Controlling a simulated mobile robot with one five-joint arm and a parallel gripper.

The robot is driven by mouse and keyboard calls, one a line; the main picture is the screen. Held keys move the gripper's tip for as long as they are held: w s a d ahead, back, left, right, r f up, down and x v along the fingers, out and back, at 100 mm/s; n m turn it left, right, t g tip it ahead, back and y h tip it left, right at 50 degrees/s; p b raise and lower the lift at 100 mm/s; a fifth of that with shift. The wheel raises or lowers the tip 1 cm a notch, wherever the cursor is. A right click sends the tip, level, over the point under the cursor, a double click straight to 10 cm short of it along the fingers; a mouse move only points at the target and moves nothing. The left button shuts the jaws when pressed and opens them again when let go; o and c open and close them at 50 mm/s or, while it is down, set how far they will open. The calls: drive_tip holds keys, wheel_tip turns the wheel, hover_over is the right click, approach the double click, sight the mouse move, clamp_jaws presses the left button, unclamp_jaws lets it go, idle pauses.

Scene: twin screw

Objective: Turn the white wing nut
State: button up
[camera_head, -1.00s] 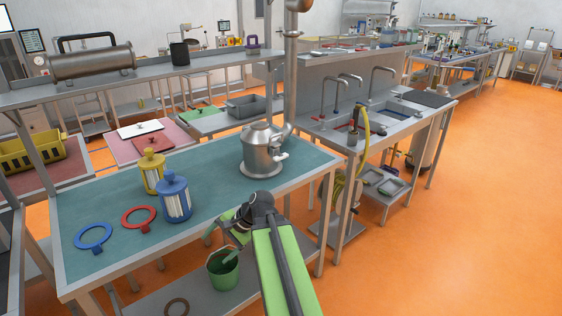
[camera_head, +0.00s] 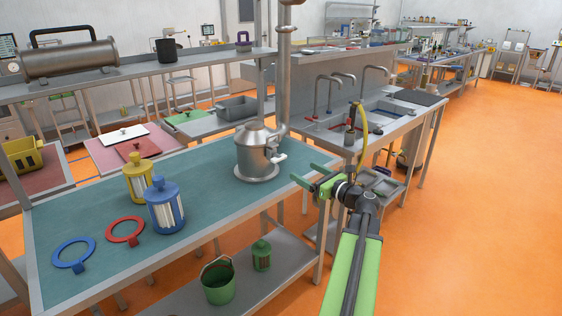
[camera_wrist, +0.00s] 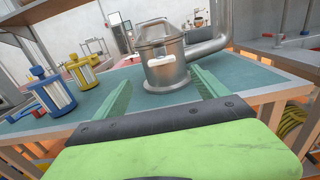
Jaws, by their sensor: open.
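The white wing nut (camera_head: 279,157) sticks out from the right side of a steel pot-like vessel (camera_head: 254,158), which stands on the teal bench top. In the wrist view a small white bar, which looks like the wing nut (camera_wrist: 160,57), lies across the front of the vessel (camera_wrist: 165,74). My gripper (camera_head: 302,172) is open and empty, at the bench's right edge, to the right of the wing nut and apart from it. In the wrist view its two green fingers (camera_wrist: 160,78) point towards the vessel, one on each side of it.
A steel pipe (camera_head: 284,70) rises behind the vessel. Blue (camera_head: 165,206) and yellow (camera_head: 138,178) canisters and blue (camera_head: 74,254) and red (camera_head: 125,231) rings are on the left of the bench (camera_head: 215,203). A green bucket (camera_head: 218,281) and lantern (camera_head: 261,255) stand on the lower shelf. A sink bench (camera_head: 380,130) is behind right.

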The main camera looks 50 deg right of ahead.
sight(281, 159)
drive_tip(key=w, duration=0.8)
drive_tip(key=w+d, duration=0.1)
drive_tip(key=w, duration=0.4)
drive_tip(key=c, duration=1.4)
drive_tip(key=shift+o, duration=0.2)
drive_tip(key=shift+a+f, duration=0.1)
drive_tip(key=shift+f, duration=0.05)
